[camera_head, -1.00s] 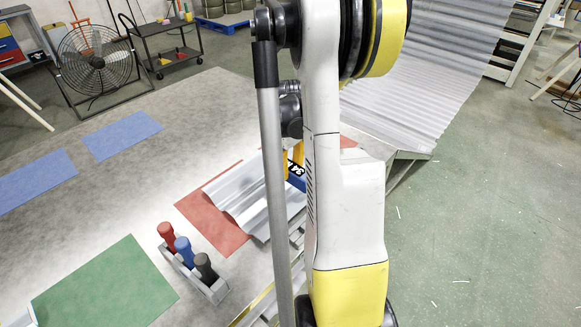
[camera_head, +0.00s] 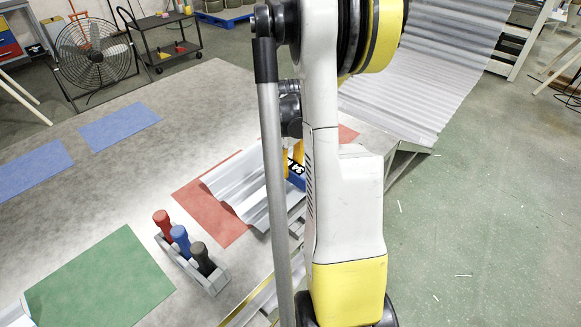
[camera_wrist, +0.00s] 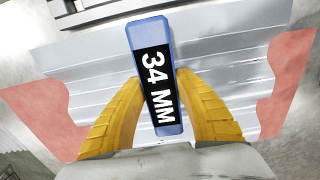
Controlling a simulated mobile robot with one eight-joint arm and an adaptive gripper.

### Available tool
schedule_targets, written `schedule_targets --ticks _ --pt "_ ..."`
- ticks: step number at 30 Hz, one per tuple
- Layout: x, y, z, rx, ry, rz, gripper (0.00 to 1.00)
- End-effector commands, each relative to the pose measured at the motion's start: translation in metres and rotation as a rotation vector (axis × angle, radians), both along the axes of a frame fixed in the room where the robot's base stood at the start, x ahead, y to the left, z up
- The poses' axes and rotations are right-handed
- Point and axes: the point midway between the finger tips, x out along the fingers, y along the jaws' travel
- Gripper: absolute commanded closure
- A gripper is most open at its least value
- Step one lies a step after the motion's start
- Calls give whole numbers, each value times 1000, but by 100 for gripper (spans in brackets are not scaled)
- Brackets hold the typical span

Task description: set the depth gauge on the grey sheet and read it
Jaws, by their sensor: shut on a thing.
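My gripper (camera_wrist: 157,100) is shut on the blue depth gauge (camera_wrist: 148,32), with a yellow finger on each side of it. The gauge's black display faces the wrist camera and reads 34 MM. The grey corrugated sheet (camera_wrist: 225,75) lies beneath it on a red mat (camera_wrist: 288,80). In the head view, the gauge (camera_head: 296,183) and my gripper's yellow fingers (camera_head: 293,158) are partly hidden by my arm, at the right part of the grey sheet (camera_head: 238,185). The gauge's underside is hidden, so I cannot tell whether it touches the sheet.
A grey holder (camera_head: 209,278) with red, blue and dark handles stands in front of the sheet. A green mat (camera_head: 100,280) and two blue mats (camera_head: 120,126) lie on the table. A large corrugated sheet (camera_head: 415,75) slopes behind my arm. The table's middle left is clear.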

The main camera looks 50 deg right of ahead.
Motion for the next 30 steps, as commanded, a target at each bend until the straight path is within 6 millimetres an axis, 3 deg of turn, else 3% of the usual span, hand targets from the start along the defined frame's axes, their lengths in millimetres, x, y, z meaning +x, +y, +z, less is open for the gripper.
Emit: schedule_targets --ticks 5,6,7,19,23,30 --pt "0 0 -3 0 0 0 100" --pt "0 0 -3 0 0 0 50" --pt "0 0 -3 0 0 0 41" --pt "0 0 4 0 0 0 40" --pt "0 0 26 0 0 0 40" --pt "0 0 80 0 0 0 40"
